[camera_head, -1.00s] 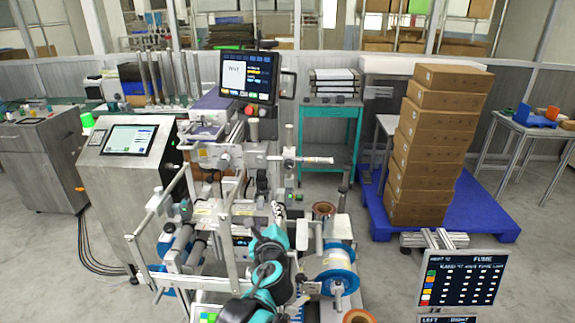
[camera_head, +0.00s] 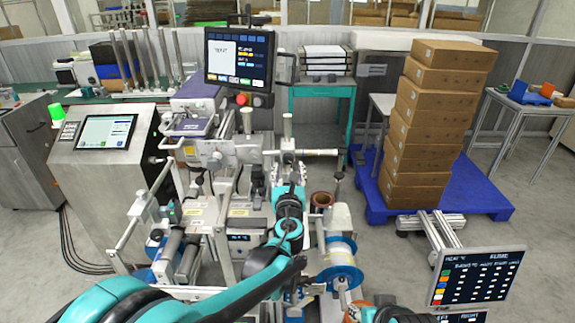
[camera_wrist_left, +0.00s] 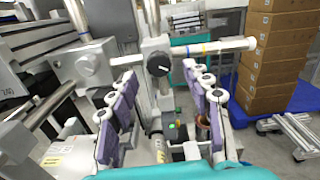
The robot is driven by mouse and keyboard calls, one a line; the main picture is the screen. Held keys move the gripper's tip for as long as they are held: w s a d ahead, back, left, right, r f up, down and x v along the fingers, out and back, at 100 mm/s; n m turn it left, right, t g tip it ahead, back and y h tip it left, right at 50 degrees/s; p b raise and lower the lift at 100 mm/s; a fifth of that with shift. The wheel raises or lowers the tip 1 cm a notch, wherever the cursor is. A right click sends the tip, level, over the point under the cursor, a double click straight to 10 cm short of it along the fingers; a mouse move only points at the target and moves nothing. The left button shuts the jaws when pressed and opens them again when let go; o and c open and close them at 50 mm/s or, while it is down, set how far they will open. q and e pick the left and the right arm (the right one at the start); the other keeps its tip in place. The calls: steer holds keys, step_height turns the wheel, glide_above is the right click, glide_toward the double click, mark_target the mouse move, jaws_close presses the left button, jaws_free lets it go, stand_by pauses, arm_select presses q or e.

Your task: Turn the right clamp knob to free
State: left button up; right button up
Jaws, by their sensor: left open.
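The black clamp knob (camera_wrist_left: 158,64) with a pale pointer mark sits on a grey clamp block on the horizontal bar, in the middle of the left wrist view. My left gripper (camera_wrist_left: 162,84) is open, its two purple-padded fingers on either side below the knob and apart from it. In the head view my left gripper (camera_head: 289,172) is just below the right clamp (camera_head: 288,146), and the knob's face is too small to read there. A second clamp block (camera_wrist_left: 92,66) stands at the left.
The horizontal bar (camera_wrist_left: 215,46) runs to the right of the knob. A monitor (camera_head: 240,57) stands above the machine. A blue-flanged reel (camera_head: 339,275) and a brown roll (camera_head: 322,199) are close on the right. Stacked boxes (camera_head: 430,120) stand farther right on a blue pallet.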

mark_target(288, 161)
arm_select(q)
steer(key=w, duration=0.2)
steer(key=shift+w+a+f, duration=0.1)
steer(key=shift+w+f, duration=0.1)
steer(key=shift+w, duration=0.2)
steer(key=shift+w+r+b, duration=0.15)
steer(key=shift+w+b, duration=0.2)
steer(key=shift+w, duration=0.1)
jaws_close()
